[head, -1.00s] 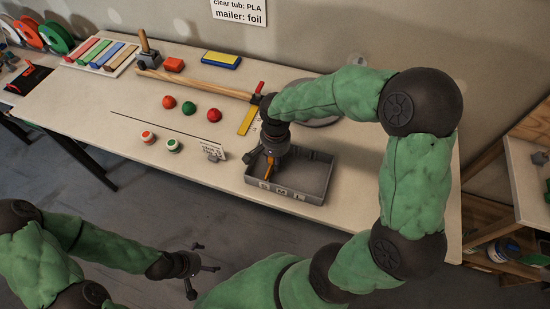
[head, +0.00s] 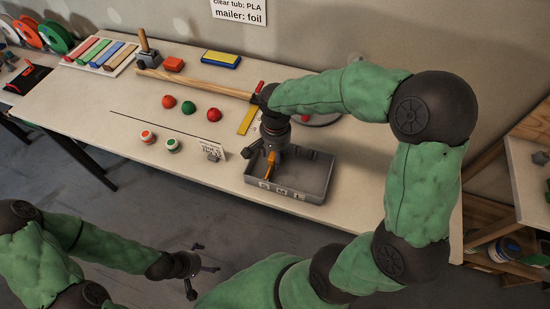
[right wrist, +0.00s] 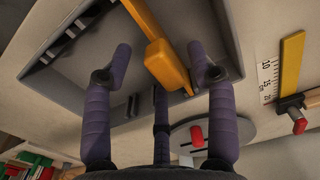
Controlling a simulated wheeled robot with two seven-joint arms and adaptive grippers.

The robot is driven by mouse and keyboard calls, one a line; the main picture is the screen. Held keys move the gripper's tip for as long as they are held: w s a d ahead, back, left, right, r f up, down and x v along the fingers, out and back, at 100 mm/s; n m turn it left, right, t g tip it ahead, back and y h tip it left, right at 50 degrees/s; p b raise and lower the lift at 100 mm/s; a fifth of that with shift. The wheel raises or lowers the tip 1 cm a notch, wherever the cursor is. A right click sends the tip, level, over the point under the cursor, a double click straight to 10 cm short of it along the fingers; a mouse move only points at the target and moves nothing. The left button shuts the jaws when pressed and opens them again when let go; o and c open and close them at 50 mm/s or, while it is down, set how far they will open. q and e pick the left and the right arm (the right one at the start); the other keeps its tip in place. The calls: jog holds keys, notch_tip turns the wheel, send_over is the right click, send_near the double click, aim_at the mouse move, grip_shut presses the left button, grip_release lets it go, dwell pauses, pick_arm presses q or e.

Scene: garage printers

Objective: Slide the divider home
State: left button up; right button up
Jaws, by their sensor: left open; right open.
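The orange divider (head: 271,166) stands in the left part of a shallow grey tray (head: 318,178). In the right wrist view the divider (right wrist: 150,25) runs across the tray (right wrist: 60,80), with a raised block on its top between my fingers. How deep it sits is hard to tell. My right gripper (head: 264,155) is open just above the divider. In the right wrist view its fingers (right wrist: 162,62) stand either side of the divider, apart from it. My left gripper (head: 196,271) is open and empty, away from the table at the lower left.
A small sign (head: 211,149) stands left of the tray. The tabletop right of the tray is clear.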

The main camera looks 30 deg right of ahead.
notch_tip(320, 180, up, 9)
dwell(0.3)
dwell(0.5)
